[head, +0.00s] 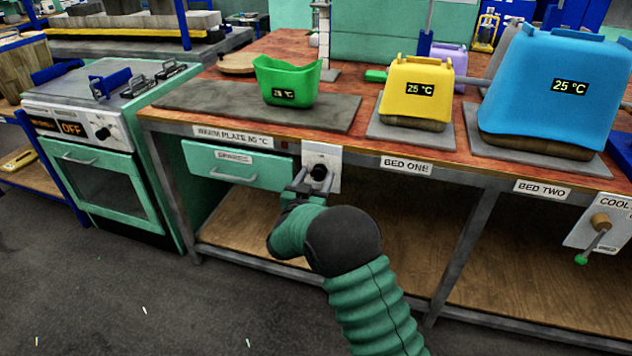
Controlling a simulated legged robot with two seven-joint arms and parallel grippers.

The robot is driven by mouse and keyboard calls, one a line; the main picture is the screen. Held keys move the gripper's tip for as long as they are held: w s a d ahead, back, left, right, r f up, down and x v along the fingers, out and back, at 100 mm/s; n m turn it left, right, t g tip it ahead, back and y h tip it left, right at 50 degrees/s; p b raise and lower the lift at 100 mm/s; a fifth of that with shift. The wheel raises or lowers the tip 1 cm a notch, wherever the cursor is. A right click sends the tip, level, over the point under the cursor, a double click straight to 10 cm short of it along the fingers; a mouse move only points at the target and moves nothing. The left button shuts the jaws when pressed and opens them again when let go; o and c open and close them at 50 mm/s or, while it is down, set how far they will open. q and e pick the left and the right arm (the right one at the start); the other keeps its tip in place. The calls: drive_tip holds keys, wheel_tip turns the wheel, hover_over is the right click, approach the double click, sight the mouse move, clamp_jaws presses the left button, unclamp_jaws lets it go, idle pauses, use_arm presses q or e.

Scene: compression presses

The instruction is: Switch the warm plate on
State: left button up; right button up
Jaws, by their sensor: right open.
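The warm plate (190,97) is a flat dark grey slab on the wooden bench, above a label (232,137) that appears to read "WARM PLATE 60 °C". A green open-topped container (287,72) with a small temperature display stands on it. A white switch panel (332,158) with a black knob (319,172) is on the bench front, right of the label. My right gripper (308,181) is open at the knob, with its fingers close around or beside it; contact is unclear. The forearm partly hides the area below the panel. My left gripper is out of view.
A green drawer (236,166) marked "SPARES" is left of the panel. Yellow (417,85) and blue (556,70) containers, each showing 25 °C, stand on Bed One and Bed Two. An oven (105,190) reading OFF stands left. A lever panel (598,222) is at far right.

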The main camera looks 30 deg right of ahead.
clamp_jaws()
idle(0.4)
